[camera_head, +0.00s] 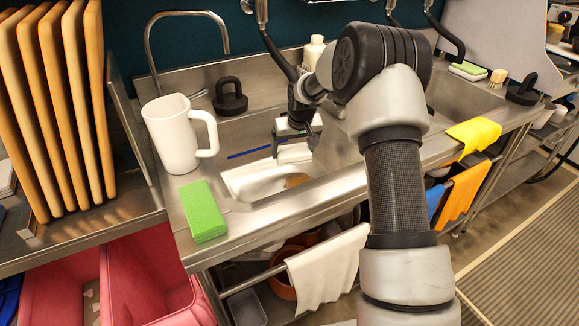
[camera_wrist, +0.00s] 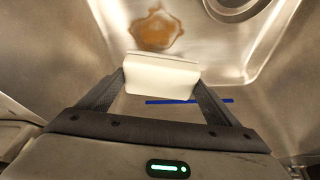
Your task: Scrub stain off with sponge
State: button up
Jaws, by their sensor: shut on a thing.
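My gripper (camera_head: 296,146) is down in the left sink basin, shut on a white block (camera_head: 294,154) that looks like a sponge. In the wrist view the white block (camera_wrist: 162,74) sits between the two fingertips of my gripper (camera_wrist: 162,72). A brown, irregular stain (camera_wrist: 156,29) lies on the pale, glossy basin bottom, beyond the block and apart from it in the picture. In the head view part of the stain (camera_head: 297,181) shows near the front basin wall. Whether the block touches the basin cannot be told.
A white mug (camera_head: 174,136) and a green sponge (camera_head: 203,210) stand on the left counter. A black-handled weight (camera_head: 230,98) is behind. The faucet (camera_head: 187,15) arches above.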

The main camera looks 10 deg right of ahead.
jog(key=shift+w+a+f+b, duration=0.35)
jog(key=shift+w+a+f, duration=0.15)
jog(key=shift+w+f, duration=0.3)
jog(key=shift+f+b, duration=1.6)
jog(key=shift+f, duration=1.25)
jog(key=shift+f+b, duration=0.65)
jog(key=shift+f, duration=0.35)
jog(key=shift+s, duration=0.15)
